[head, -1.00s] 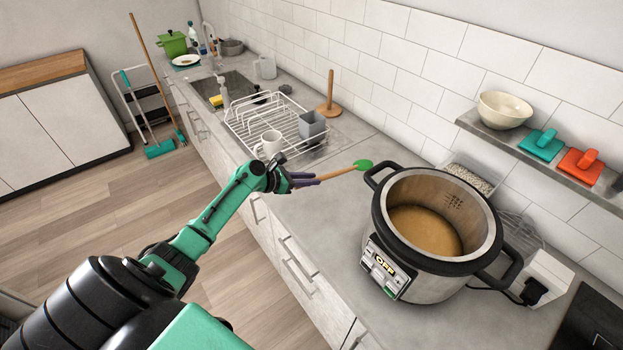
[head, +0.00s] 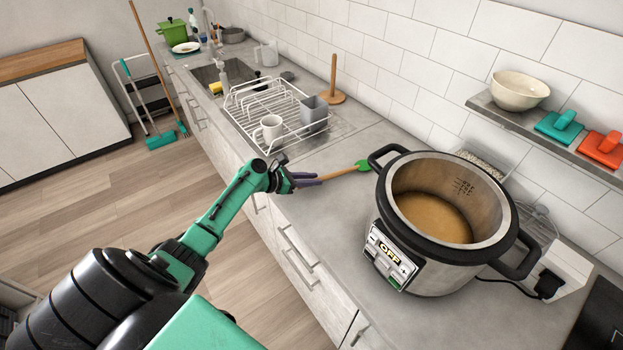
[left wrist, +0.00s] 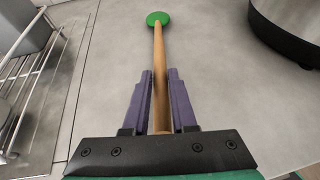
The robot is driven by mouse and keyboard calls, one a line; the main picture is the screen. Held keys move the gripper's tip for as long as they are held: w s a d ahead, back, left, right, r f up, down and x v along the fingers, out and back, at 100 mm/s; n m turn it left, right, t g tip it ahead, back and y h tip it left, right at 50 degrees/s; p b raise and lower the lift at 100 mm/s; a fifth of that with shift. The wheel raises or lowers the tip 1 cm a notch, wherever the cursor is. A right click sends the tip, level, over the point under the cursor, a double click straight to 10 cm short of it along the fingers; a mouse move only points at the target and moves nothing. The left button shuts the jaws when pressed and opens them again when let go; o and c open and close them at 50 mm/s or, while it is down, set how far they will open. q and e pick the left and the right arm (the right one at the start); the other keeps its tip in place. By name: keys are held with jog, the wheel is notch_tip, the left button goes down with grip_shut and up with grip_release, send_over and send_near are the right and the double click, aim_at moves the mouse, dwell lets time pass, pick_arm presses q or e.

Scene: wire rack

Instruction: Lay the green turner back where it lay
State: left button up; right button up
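The green turner has a green head (head: 363,166) and a wooden handle (head: 340,174). It lies low over the grey counter between the dish rack and the big pot. My left gripper (head: 320,180) is shut on the handle, with one purple finger on each side of it. In the left wrist view the turner (left wrist: 158,55) points straight away from the gripper (left wrist: 160,78), its green head at the far end over bare counter. I cannot tell whether the turner touches the counter. My right gripper is out of view.
The open pot (head: 400,262) with brown contents stands right of the turner. A wire dish rack (head: 250,100) with a white mug (head: 271,128) and grey holder (head: 313,113) stands behind left. A wooden paper-towel stand (head: 334,80) is near the wall. Counter around the turner is clear.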

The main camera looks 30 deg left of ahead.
pick_arm(q)
jog(key=o, duration=0.5)
